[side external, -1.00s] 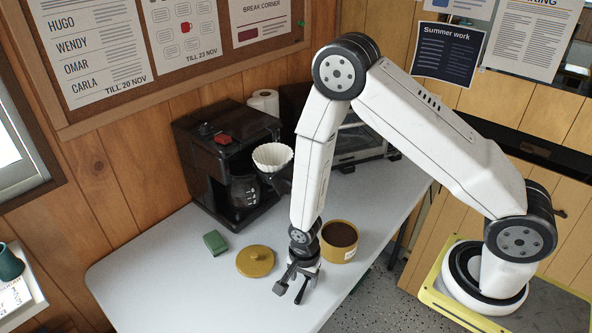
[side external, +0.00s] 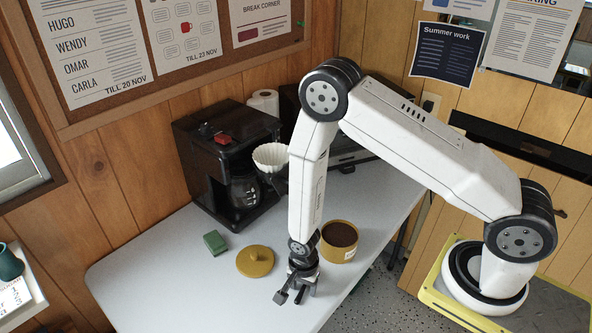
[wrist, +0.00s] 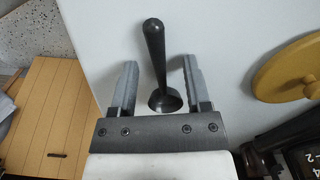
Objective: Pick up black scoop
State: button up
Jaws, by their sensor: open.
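The black scoop (wrist: 154,52) shows in the wrist view, lying on the pale table with its handle pointing up the picture and its round bowl (wrist: 165,99) near the gripper body. My gripper (wrist: 159,66) is open, with one finger on each side of the scoop. Gaps show between the fingers and the scoop, so it is not gripped. In the side view my gripper (side external: 294,293) is low over the front part of the table, and I cannot clearly separate the scoop from the dark fingers there.
A mustard lid (side external: 255,261) lies left of my gripper, with a green block (side external: 214,242) beyond it. An open canister (side external: 339,241) of brown contents stands close behind my wrist. A black coffee maker (side external: 225,160) stands at the back. The table's left front (side external: 180,285) is clear.

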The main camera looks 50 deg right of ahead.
aim_at(304, 287)
grip_shut()
jog(key=shift+r, duration=0.1)
notch_tip(304, 287, up, 10)
dwell(1.1)
jog(key=shift+d, duration=0.1)
dwell(0.7)
jog(key=s+d+r+n+g+y, duration=0.1)
jog(key=d+n, duration=0.5)
jog(key=d, duration=0.7)
notch_tip(304, 287, up, 2)
jog(key=shift+s+d+r+n+g+y, duration=0.15)
jog(key=shift+s+d+n+g+y, duration=0.25)
jog(key=shift+s+g, duration=0.25)
